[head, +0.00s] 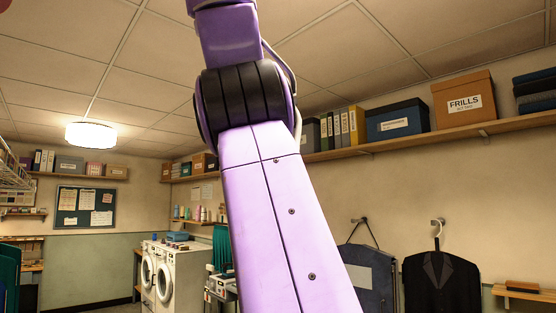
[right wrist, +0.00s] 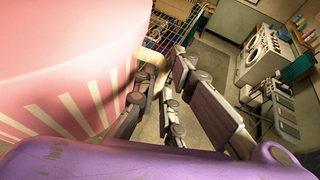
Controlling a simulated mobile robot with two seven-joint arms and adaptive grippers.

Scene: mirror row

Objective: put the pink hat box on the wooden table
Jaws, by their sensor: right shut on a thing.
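The pink hat box (right wrist: 60,55), pink with pale ray-like stripes on its side, fills the left of the right wrist view, very close to the camera. My right gripper (right wrist: 163,75) is shut on it, at the edge of the box nearest the fingers. The exact grip point is partly hidden. The hat box does not show in the head view, where one of my purple arms rises through the middle. My left gripper is in neither view. I cannot make out the wooden table for certain.
A long wall shelf (head: 400,141) holds binders, a blue box (head: 397,122) and a FRILLS box (head: 464,100). White washing machines (head: 172,275) stand at the back left. Garments hang on the right wall, including a black jacket (head: 441,283). A wire basket (right wrist: 178,20) shows beyond the gripper.

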